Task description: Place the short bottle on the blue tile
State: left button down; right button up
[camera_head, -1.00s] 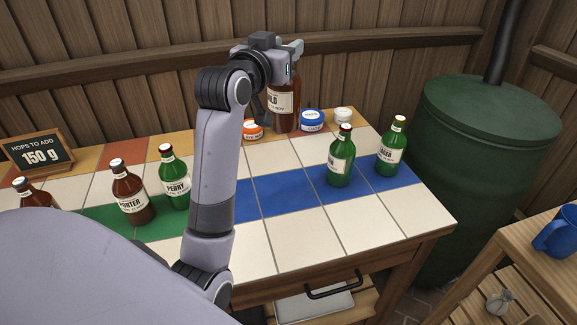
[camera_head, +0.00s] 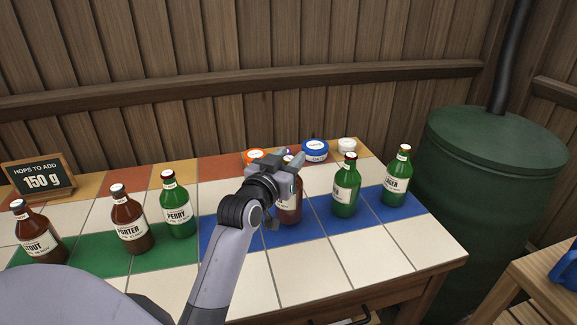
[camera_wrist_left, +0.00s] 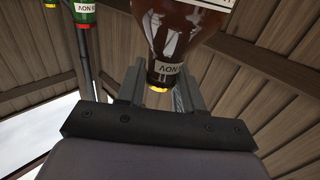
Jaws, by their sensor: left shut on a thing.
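My left gripper (camera_head: 290,172) is shut on a brown bottle (camera_head: 290,208), around its neck. The bottle is upright, with its base over or on the blue tile strip (camera_head: 232,238); I cannot tell whether it touches. My right gripper is not in view.
On the green tiles (camera_head: 80,258) stand the PERRY (camera_head: 178,208), PORTER (camera_head: 130,225) and STOUT (camera_head: 38,238) bottles. Orange (camera_head: 254,155), blue (camera_head: 315,150) and white (camera_head: 347,145) jars line the back. A chalkboard (camera_head: 38,178) is back left. The white front tiles (camera_head: 365,258) are clear.

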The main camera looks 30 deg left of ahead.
pick_arm(q)
jog(key=shift+f, duration=0.5)
jog(key=shift+f, duration=0.15)
jog(key=c, duration=0.7)
grip_release()
jog(key=shift+f, duration=0.1)
jog(key=shift+c, duration=0.2)
